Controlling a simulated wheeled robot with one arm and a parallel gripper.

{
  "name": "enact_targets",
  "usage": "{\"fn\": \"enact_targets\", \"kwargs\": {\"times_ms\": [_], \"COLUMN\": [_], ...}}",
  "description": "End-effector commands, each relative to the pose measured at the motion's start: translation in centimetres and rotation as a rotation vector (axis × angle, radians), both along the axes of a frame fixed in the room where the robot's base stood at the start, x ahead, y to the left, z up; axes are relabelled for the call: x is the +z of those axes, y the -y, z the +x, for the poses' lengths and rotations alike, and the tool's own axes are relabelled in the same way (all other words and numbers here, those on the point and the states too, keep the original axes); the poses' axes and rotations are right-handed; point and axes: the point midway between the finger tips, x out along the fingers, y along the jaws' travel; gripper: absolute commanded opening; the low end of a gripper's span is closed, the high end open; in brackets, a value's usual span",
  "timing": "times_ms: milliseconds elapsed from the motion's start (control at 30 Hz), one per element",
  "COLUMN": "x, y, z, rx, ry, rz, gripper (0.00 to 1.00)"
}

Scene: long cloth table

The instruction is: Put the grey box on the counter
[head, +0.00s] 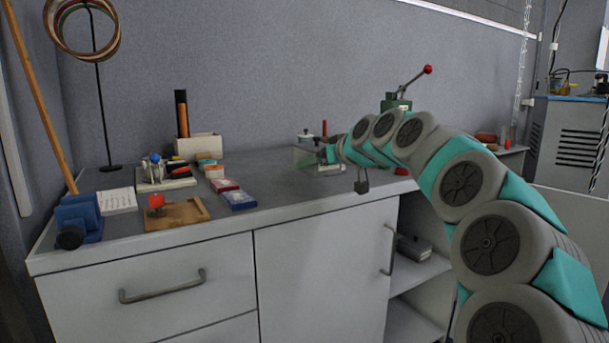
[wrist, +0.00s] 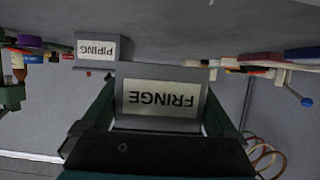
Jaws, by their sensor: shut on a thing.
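A grey box (wrist: 118,120) with a white label reading FRINGE, upside down in the wrist view, sits between the two fingers of my gripper (wrist: 160,105). The gripper is shut on it. In the head view my gripper (head: 327,155) is at the back middle of the counter (head: 285,190). The held box is hard to make out there, and I cannot tell whether it touches the counter top. A second grey box (wrist: 88,62), labelled PIPING, stands beyond the held box in the wrist view.
Small packets (head: 225,186), a wooden board (head: 188,215) and a blue tool (head: 78,218) occupy the counter's left part. A green lever press (head: 396,102) stands at the back right. A dark box (head: 413,248) lies on the open shelf below. The counter's front middle is clear.

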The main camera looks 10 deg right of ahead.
Motion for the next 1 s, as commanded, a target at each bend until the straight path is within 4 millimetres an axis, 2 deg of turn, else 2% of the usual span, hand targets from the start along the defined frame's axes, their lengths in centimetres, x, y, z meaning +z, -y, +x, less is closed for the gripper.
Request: {"fn": "enact_targets", "kwargs": {"times_ms": [133, 467, 767, 1000], "x": [-0.4, -0.5, -3.9, -4.0], "y": [-1.6, -2.9, -2.9, -2.8], "z": [1.9, 3.2, 3.0, 3.0], "rx": [0.001, 0.001, 0.002, 0.001], "ry": [-0.002, -0.001, -0.004, -0.002], "rz": [-0.003, 0.0, -0.001, -0.001], "gripper": [0.23, 0.23, 0.23, 0.23]}}
